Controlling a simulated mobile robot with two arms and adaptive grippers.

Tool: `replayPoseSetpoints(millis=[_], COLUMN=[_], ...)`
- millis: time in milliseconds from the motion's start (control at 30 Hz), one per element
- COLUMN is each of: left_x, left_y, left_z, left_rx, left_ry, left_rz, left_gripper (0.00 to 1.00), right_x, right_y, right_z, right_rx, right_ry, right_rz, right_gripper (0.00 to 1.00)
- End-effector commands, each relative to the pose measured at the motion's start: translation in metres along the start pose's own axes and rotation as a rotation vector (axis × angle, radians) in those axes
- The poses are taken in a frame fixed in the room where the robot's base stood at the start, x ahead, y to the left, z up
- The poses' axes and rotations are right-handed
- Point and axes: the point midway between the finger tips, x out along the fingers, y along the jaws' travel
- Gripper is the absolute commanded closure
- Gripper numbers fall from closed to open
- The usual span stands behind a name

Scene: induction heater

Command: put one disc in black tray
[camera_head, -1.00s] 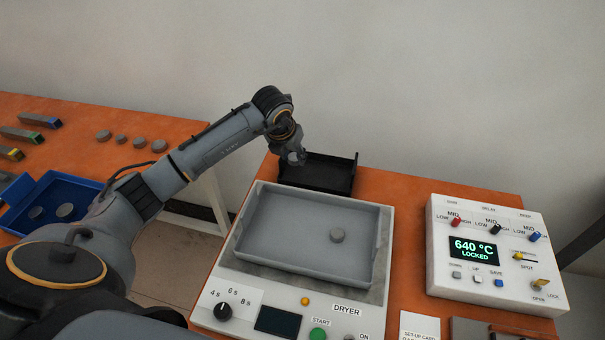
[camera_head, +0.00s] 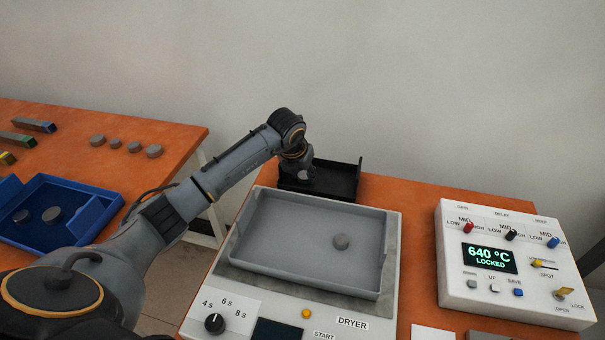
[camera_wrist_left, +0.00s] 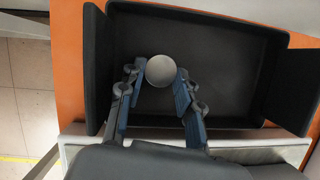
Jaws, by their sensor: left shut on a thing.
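The black tray (camera_head: 345,181) stands at the back of the orange table, behind the dryer. It fills much of the left wrist view (camera_wrist_left: 230,60). My left gripper (camera_wrist_left: 160,80) is over the tray, shut on a grey disc (camera_wrist_left: 161,70) held between its fingertips. I cannot tell whether the disc touches the tray floor. In the head view the left gripper (camera_head: 306,176) hides most of the disc. My right gripper is not in view.
The dryer (camera_head: 395,290) stands in front of the black tray. A control box (camera_head: 510,260) reading 640 °C LOCKED is at the right. A blue tray (camera_head: 75,190) with two discs (camera_head: 52,215) and several loose discs (camera_head: 135,147) are on the left table.

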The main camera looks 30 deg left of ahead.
Motion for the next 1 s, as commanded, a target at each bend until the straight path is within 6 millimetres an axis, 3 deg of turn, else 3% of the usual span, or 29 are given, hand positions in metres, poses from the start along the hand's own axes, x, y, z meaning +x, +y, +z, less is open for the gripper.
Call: replayPoseSetpoints(millis=[467,1000], left_x=[-0.006,-0.107], left_y=[0.0,0.001], left_z=[0.001,0.002], left_rx=[0.0,0.0], left_ry=[-0.001,-0.003], left_rz=[0.0,0.001], left_gripper=[0.56,0.56], right_x=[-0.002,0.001], right_y=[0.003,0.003], right_z=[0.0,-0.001], right_rx=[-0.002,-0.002], right_ry=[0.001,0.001], right_rz=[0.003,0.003], right_gripper=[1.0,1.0])
